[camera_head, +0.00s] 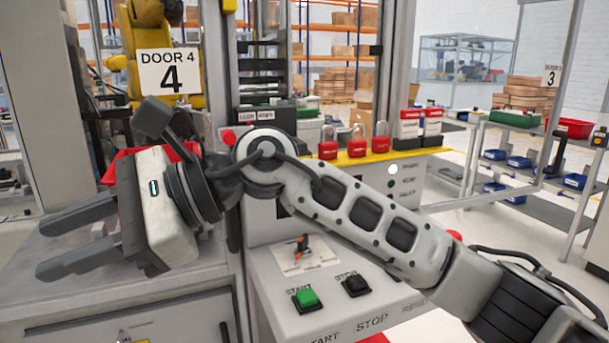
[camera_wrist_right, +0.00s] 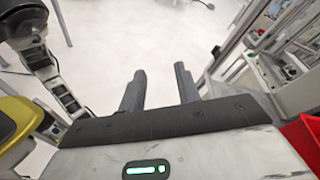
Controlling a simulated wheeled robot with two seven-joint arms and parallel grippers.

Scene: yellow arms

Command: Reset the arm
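My right arm comes in from the right across the control panel (camera_head: 262,270). My right gripper (camera_head: 44,250) is at the left over the grey cabinet top, its fingers pointing left, apart and empty. In the right wrist view the two fingers (camera_wrist_right: 160,85) also stand apart over bare floor. The panel has a green START button (camera_head: 306,299) and a black STOP button (camera_head: 355,285). A RESET label (camera_head: 414,302) is partly covered by my arm, and no button shows beside it. A yellow robot arm (camera_head: 190,55) stands behind the DOOR 4 sign (camera_head: 170,72). My left gripper is not in view.
Several red padlocks (camera_head: 357,140) stand on a yellow ledge (camera_head: 380,158) behind my arm. A red tray (camera_head: 125,155) is partly hidden behind the gripper. A shelf rack with blue bins (camera_head: 518,162) stands at the right. Open floor lies beyond the fingers in the wrist view.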

